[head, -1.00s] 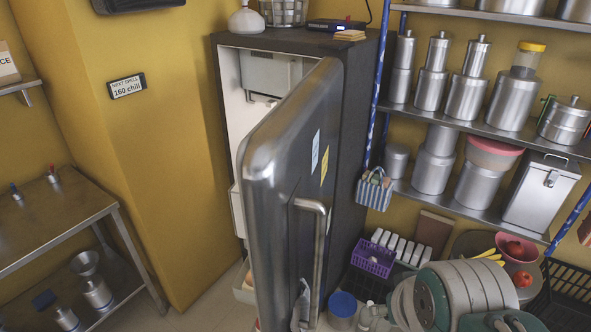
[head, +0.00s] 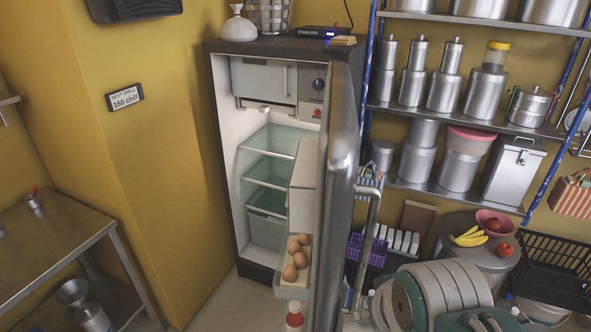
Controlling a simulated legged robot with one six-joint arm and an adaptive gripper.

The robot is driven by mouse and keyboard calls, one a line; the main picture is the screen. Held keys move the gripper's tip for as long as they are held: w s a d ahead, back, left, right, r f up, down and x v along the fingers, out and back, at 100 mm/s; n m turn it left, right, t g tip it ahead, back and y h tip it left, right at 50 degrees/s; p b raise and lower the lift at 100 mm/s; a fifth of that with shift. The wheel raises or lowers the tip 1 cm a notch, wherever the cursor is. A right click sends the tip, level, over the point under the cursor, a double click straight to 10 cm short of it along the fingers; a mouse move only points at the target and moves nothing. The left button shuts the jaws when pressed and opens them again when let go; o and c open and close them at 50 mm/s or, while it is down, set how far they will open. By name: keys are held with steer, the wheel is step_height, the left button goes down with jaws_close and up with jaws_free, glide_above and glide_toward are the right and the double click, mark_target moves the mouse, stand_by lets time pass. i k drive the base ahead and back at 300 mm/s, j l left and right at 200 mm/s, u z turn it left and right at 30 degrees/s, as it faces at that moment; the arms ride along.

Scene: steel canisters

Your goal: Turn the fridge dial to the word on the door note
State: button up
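The fridge (head: 224,150) stands open at the centre, with its door (head: 340,160) swung out and seen nearly edge-on. A small dark round dial (head: 318,84) is on a panel at the upper right inside, beside the freezer box (head: 263,79). Its markings are too small to read. The door's outer face is turned away, so no note shows on it now. The door handle (head: 370,235) is at its right. Parts of my arm show at the lower right, but I cannot make out my gripper.
Eggs (head: 295,257) and a red-capped bottle (head: 294,317) sit in the door shelves. A wall sign (head: 125,97) reads "NEXT SPELL 160 chill". Shelves of steel canisters (head: 445,90) stand right; a metal table (head: 60,240) stands left. Floor (head: 225,300) is clear before the fridge.

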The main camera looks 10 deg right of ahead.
mark_target(318, 84)
steer(key=j+u, duration=0.75)
steer(key=i+j+u, duration=0.15)
steer(key=j+u, duration=0.15)
steer(key=i+j+u, duration=0.15)
steer(key=u, duration=0.15)
steer(key=i+j+z, duration=0.3)
steer(key=i+z, duration=0.4)
steer(key=z, duration=0.15)
steer(key=i+z, duration=0.5)
steer(key=z, duration=0.25)
steer(key=i+j+z, duration=0.2)
steer(key=z, duration=0.2)
